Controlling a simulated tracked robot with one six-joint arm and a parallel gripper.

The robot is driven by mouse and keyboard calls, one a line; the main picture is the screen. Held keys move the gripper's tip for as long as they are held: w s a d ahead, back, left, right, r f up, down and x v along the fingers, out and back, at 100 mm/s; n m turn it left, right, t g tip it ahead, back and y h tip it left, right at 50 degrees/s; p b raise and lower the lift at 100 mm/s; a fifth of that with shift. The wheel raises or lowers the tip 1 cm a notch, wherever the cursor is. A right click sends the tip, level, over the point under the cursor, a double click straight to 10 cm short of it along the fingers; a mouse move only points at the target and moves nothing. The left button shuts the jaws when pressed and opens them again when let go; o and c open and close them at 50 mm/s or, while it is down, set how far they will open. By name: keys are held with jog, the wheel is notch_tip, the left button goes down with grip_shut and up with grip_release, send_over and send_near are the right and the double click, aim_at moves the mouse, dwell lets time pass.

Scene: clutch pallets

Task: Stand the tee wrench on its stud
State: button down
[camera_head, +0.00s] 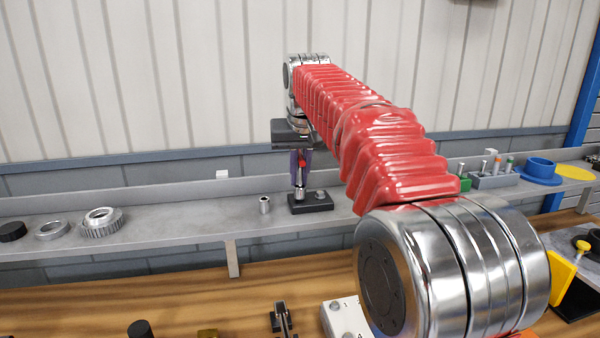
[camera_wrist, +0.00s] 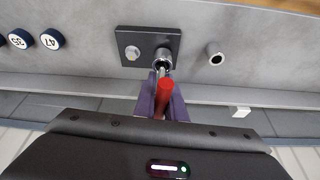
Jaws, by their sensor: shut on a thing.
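The tee wrench has a red handle (camera_wrist: 166,98) and a steel shank and socket (camera_head: 299,191). My gripper (camera_head: 300,163) is shut on the wrench with its purple fingers, and the wrench hangs upright, socket down. It also shows in the wrist view (camera_wrist: 162,104). The socket end is over one end of a black block (camera_head: 312,204) on the grey shelf, which also shows in the wrist view (camera_wrist: 125,37). The stud under the socket is hidden, and I cannot tell whether the socket is around it. A hex head (camera_wrist: 132,53) shows at the block's other end.
A loose steel socket (camera_head: 264,205) stands on the shelf beside the block. Gear rings (camera_head: 101,222) lie at the left. A grey rack (camera_head: 494,180) and blue flanged part (camera_head: 540,171) are at the right.

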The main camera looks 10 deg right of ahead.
jog(key=shift+f, duration=0.25)
dwell(0.4)
jog(key=c, duration=1.7)
grip_release()
jog(key=shift+c, duration=0.2)
jog(key=shift+o, duration=0.5)
jog(key=o, duration=0.3)
jog(key=shift+r, duration=3.4)
jog(key=shift+s, duration=0.15)
